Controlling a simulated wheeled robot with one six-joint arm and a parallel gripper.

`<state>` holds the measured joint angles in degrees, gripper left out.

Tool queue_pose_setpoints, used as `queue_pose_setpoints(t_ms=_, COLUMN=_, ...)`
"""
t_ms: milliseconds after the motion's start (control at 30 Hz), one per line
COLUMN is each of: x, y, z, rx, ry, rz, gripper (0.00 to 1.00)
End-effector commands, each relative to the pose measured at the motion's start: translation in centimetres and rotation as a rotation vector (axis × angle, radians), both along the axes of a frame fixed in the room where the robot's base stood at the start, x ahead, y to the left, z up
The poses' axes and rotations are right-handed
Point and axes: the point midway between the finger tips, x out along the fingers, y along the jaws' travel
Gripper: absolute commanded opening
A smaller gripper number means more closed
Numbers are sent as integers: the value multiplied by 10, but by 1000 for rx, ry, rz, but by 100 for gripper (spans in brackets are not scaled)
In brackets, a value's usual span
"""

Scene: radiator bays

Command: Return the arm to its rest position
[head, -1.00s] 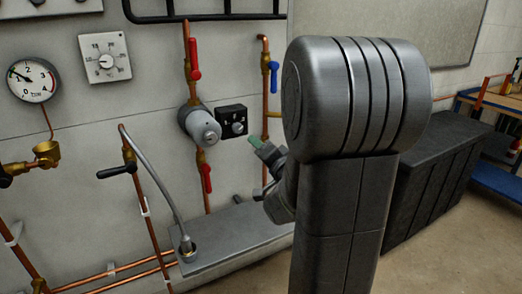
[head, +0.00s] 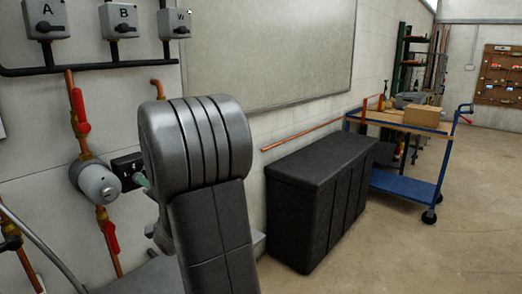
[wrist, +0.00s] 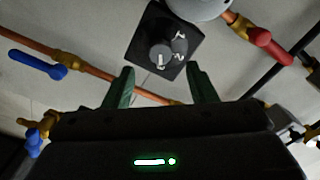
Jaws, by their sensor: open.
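My gripper (wrist: 160,88) shows in the wrist view with its two green fingers apart and nothing between them. Beyond the fingertips is a black square plate with a grey knob (wrist: 161,52), apart from the fingers. In the head view my arm stands in front of the wall, and only a bit of a green finger (head: 141,180) shows beside the black knob plate (head: 127,168). The rest of my gripper is hidden behind my arm there.
A grey cylindrical pump (head: 95,182) sits on copper pipe between red-handled valves (head: 79,110). Boxes marked A, B and W (head: 120,20) hang above. A black chest (head: 318,200) stands right of my arm, then a blue trolley (head: 405,185). Floor at right is clear.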

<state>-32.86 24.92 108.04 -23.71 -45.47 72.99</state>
Motion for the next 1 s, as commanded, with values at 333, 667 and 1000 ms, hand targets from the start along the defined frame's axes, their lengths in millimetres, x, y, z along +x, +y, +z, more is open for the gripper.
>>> queue_pose_setpoints(t_ms=333, x=35, y=41, z=0, rx=0, ry=0, rz=1, gripper=52)
queue_pose_setpoints(t_ms=667, x=40, y=47, z=0, rx=-3, ry=-4, rz=0, gripper=52)
queue_pose_setpoints(t_ms=1000, x=34, y=40, z=1, rx=0, ry=0, rz=-1, gripper=52)
